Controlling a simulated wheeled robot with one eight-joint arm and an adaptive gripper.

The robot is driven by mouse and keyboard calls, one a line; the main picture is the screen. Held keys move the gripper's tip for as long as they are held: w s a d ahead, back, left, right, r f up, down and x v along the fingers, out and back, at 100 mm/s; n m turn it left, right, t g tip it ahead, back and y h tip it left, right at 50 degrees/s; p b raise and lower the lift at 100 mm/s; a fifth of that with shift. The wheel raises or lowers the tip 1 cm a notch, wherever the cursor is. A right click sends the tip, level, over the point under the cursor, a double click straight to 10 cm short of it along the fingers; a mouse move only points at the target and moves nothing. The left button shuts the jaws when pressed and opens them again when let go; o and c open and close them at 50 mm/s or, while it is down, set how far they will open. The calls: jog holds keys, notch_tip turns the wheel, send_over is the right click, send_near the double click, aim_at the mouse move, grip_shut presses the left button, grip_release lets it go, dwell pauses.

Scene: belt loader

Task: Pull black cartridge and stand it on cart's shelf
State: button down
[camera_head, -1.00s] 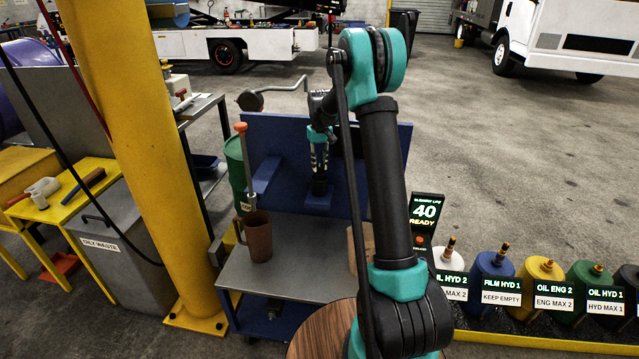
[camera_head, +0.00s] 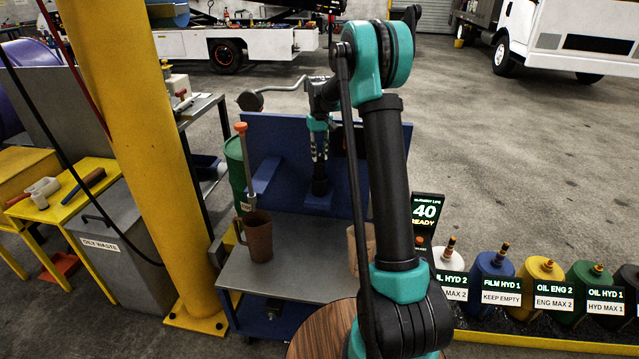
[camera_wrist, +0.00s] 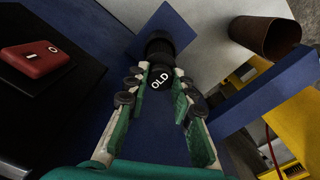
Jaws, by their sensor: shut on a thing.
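The black cartridge (camera_wrist: 158,50), marked "OLD", is upright between my fingertips. My gripper (camera_wrist: 152,80) is shut on its top end. In the head view, my gripper (camera_head: 319,148) points down in front of the cart's blue upright panel (camera_head: 285,145), with the dark cartridge (camera_head: 320,186) below the fingers. A small blue plate lies beneath the cartridge (camera_wrist: 172,28); I cannot tell whether they touch. The cart's grey shelf (camera_head: 290,275) is lower and nearer. My arm hides its right part.
A brown mug (camera_head: 258,240) stands on the shelf's left, with an orange-handled tool (camera_head: 246,165) behind it. A lighter brown thing (camera_head: 353,255) is partly hidden by my arm. A red switch (camera_wrist: 37,58) is at left in the wrist view. A yellow post (camera_head: 140,150) flanks the cart.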

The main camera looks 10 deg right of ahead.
jog(key=shift+r, duration=1.3)
